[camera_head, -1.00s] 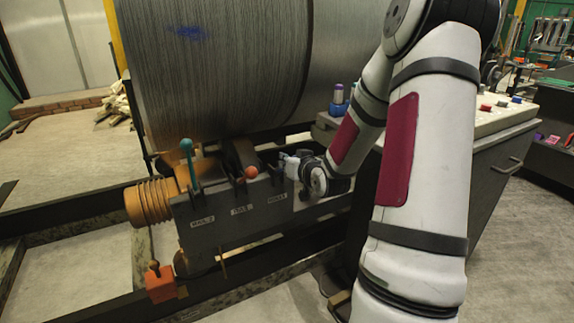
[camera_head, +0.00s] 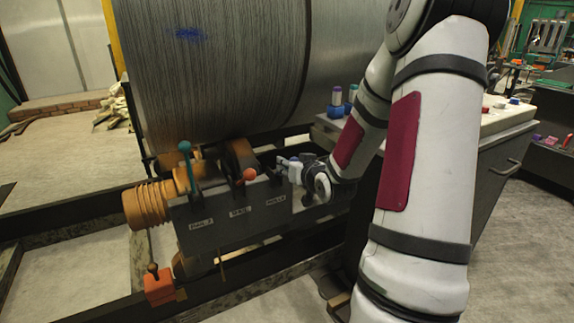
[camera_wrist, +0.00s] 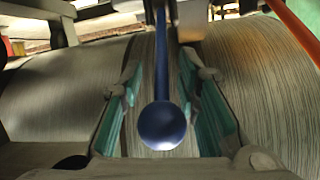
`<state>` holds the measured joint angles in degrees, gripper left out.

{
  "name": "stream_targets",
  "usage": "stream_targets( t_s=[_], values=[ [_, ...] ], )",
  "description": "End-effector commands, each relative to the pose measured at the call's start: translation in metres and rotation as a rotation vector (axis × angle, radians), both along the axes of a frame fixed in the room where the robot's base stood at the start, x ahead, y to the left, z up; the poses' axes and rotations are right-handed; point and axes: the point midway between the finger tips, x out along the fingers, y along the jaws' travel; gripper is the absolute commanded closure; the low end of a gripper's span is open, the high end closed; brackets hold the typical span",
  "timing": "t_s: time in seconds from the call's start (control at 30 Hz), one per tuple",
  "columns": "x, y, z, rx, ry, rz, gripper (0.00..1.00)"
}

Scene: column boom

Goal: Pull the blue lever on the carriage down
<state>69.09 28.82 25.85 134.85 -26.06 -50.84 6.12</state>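The blue lever, with its round ball knob (camera_wrist: 162,125), stands in the middle of the wrist view. My gripper (camera_wrist: 163,85) has its two teal-padded fingers on either side of the lever. A gap shows between the lever and each finger, so the gripper is open and not clamped on it. In the head view my gripper (camera_head: 285,168) is at the right end of the grey carriage box (camera_head: 235,215). The blue lever cannot be made out there behind my gripper.
A teal-knobbed lever (camera_head: 185,147) and an orange-knobbed lever (camera_head: 250,174) stand left of my gripper on the same box. A large cable drum (camera_head: 220,70) is close behind. A console (camera_head: 480,165) stands to the right.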

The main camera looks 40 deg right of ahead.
Motion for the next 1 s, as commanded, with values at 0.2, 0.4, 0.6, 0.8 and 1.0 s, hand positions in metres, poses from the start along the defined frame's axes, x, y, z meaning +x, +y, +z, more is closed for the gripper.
stream_targets(
  t_s=[0.2,0.4,0.6,0.8,1.0],
  values=[
    [-0.032,0.012,0.010,-0.002,0.002,-0.001,0.70],
    [-0.047,0.017,0.015,-0.001,0.002,-0.001,0.70],
    [-0.049,0.018,0.015,0.000,0.001,-0.001,0.70],
    [-0.050,0.018,0.016,0.000,0.001,-0.002,0.70],
    [-0.061,0.022,0.020,0.000,0.002,-0.002,0.70]
  ],
)
